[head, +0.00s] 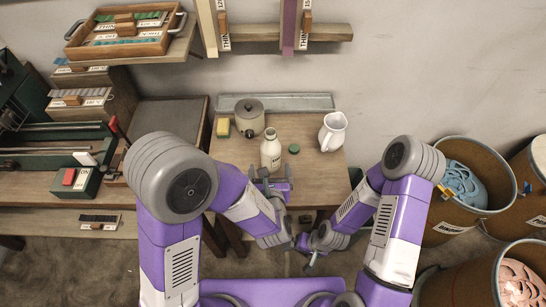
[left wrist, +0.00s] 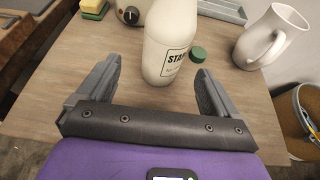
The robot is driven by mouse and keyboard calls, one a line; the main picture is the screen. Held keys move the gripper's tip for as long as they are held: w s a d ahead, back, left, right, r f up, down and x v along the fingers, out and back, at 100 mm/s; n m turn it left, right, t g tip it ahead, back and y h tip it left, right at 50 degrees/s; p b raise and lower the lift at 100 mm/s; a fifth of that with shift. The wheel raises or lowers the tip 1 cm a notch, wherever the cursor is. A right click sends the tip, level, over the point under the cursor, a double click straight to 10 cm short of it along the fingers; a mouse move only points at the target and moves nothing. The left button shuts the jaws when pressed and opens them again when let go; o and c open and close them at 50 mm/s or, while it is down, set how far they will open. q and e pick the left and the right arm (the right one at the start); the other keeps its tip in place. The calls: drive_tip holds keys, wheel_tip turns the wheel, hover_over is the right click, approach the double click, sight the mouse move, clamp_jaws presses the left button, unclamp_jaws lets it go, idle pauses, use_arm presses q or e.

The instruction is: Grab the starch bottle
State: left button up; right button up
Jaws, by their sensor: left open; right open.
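The starch bottle (head: 270,151) is a white bottle with a dark-lettered label, upright on the small wooden table (head: 313,186). In the left wrist view the bottle (left wrist: 169,45) stands ahead of and between the fingers of my left gripper (left wrist: 153,88). Its top is cut off there. My left gripper, also in the head view (head: 272,184), is open and empty at the near side of the bottle. My right gripper (head: 309,256) is open and low, off the table's near edge, with nothing seen in it.
A green cap (head: 294,149) lies right of the bottle. A white pitcher (head: 333,132) stands further right. A grey pot (head: 249,117) and a yellow-green sponge (head: 223,127) are behind left. A metal tray (head: 277,103) runs along the back. Bins (head: 462,185) stand at the right.

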sight(271, 159)
use_arm(q)
drive_tip(key=shift+w+d+r, duration=0.1)
drive_tip(key=shift+w+d, duration=0.15)
drive_tip(key=shift+w, duration=0.4)
drive_tip(key=x, duration=0.2)
drive_tip(key=b+x, duration=0.1)
drive_tip(key=x, duration=0.3)
drive_tip(key=shift+w+r, duration=0.15)
drive_tip(key=shift+w, duration=0.15)
drive_tip(key=c, duration=1.2)
drive_tip(key=shift+c, duration=0.3)
drive_tip(key=shift+r, duration=0.15)
